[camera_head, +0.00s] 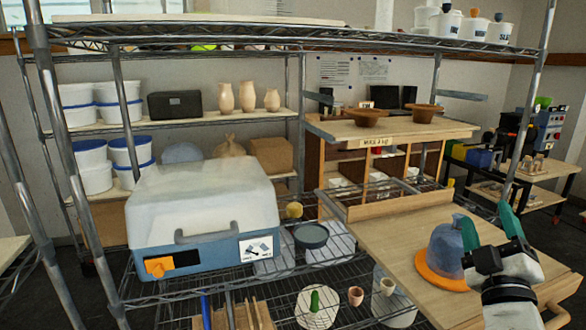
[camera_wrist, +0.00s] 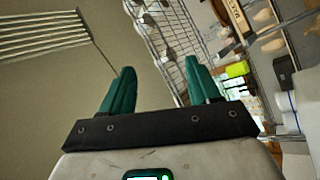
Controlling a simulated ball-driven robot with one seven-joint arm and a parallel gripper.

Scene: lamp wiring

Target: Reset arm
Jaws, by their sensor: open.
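My gripper (camera_head: 494,226) is at the lower right in the head view, raised in front of the wooden table. Its two green fingers are apart and nothing shows between them. In the wrist view my gripper (camera_wrist: 156,88) also shows its green fingers spread and empty. No lamp or wiring can be made out in either view. A blue-grey dome-shaped piece (camera_head: 447,247) stands on an orange disc (camera_head: 440,270) on the wooden table (camera_head: 385,238), just left of my gripper; my gripper partly overlaps it in the picture.
A wire rack with metal posts (camera_head: 73,180) stands close in front. It holds a blue and white box (camera_head: 205,215), a dark round dish (camera_head: 311,236) and small pots (camera_head: 356,296). White buckets (camera_head: 97,165) and vases (camera_head: 247,97) fill shelves behind. A side bench (camera_head: 535,185) is at the right.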

